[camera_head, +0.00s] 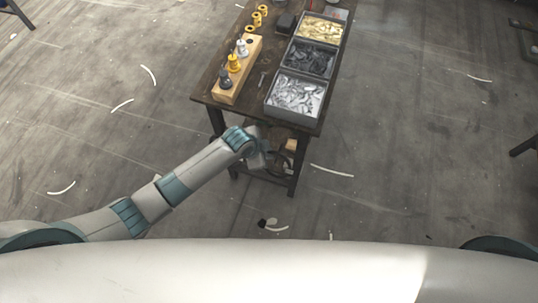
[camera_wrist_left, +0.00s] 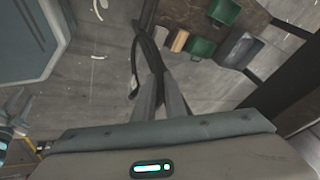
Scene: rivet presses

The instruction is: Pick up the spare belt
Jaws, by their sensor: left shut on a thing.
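The spare belt (camera_wrist_left: 147,45) is a black band in the left wrist view. It runs up from between the fingertips of my left gripper (camera_wrist_left: 161,80). The gripper is shut on it. In the head view my left gripper (camera_head: 265,160) is low at the near end of the workbench, beside its front legs. A dark curved shape there, probably the belt (camera_head: 279,168), shows just right of the gripper, partly hidden. My right gripper is in neither view.
The dark workbench (camera_head: 226,75) holds a wooden block (camera_head: 225,93) with several rivet-press tools and grey bins (camera_head: 293,112) of metal parts. Below its top, the wrist view shows green boxes (camera_wrist_left: 203,49) and a grey box (camera_wrist_left: 240,50). The floor around is mostly clear, with pale scraps.

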